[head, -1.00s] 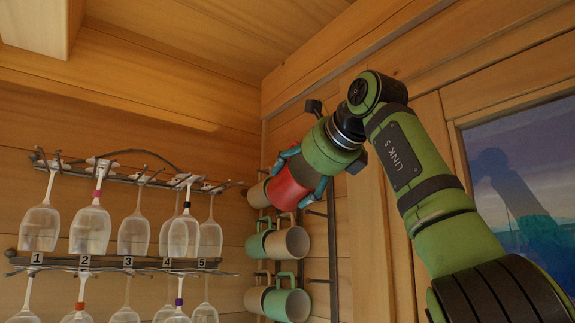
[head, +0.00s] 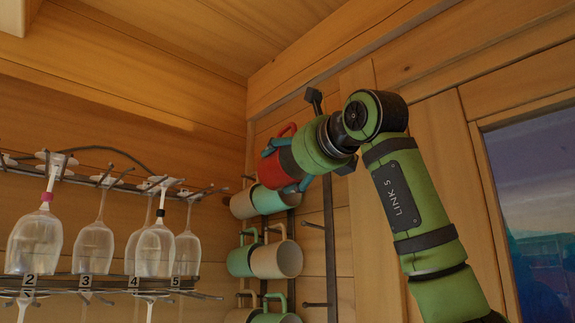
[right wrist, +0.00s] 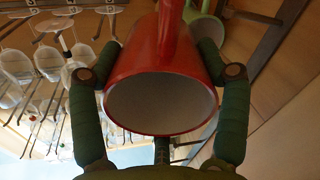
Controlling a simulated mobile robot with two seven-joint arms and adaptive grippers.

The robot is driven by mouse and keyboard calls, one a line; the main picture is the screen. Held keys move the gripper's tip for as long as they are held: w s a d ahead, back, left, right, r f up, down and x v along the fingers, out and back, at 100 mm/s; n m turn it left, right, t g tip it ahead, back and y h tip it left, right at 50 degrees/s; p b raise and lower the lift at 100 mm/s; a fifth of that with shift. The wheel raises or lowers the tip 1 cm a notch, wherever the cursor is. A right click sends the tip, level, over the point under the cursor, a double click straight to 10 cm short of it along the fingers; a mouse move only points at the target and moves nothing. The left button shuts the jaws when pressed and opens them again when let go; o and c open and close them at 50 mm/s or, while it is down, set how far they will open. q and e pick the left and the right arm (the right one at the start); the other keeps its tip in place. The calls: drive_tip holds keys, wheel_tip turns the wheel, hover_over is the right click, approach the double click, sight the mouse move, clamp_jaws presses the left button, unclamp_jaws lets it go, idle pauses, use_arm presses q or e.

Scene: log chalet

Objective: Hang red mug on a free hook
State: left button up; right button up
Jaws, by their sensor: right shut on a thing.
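My right gripper (head: 286,168) is shut on the red mug (head: 272,174), its fingers on opposite sides of the body. Bare hooks (head: 313,226) show on the rack's right side, one beside the middle mugs and one lower. My left gripper is not in view.
Green and cream mugs hang in rows on the rack, among them a green mug (head: 270,200) just below the red one and a cream mug (head: 277,259). Wine glasses (head: 93,248) hang on a numbered rack at left. A window (head: 540,200) is at right.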

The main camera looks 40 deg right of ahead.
sight(297, 173)
drive_tip(key=shift+w, duration=0.2)
drive_tip(key=shift+w+d+f+p, duration=0.1)
drive_tip(key=shift+w+p, duration=0.1)
drive_tip(key=shift+w, duration=0.25)
drive_tip(key=shift+w+d+f+p, duration=0.1)
drive_tip(key=shift+w+p, duration=0.1)
drive_tip(key=shift+w, duration=0.2)
drive_tip(key=shift+w+d+f, duration=0.1)
drive_tip(key=shift+w+d, duration=0.05)
drive_tip(key=shift+d, duration=0.4)
drive_tip(key=shift+s+d, duration=0.35)
drive_tip(key=shift+w+d, duration=0.25)
drive_tip(key=shift+d, duration=1.25)
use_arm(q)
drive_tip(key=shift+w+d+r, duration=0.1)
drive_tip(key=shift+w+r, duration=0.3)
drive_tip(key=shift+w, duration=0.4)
use_arm(e)
drive_tip(key=d, duration=0.3)
drive_tip(key=shift+w+d+f, duration=0.2)
drive_tip(key=shift+d+f, duration=0.1)
drive_tip(key=shift+f, duration=0.1)
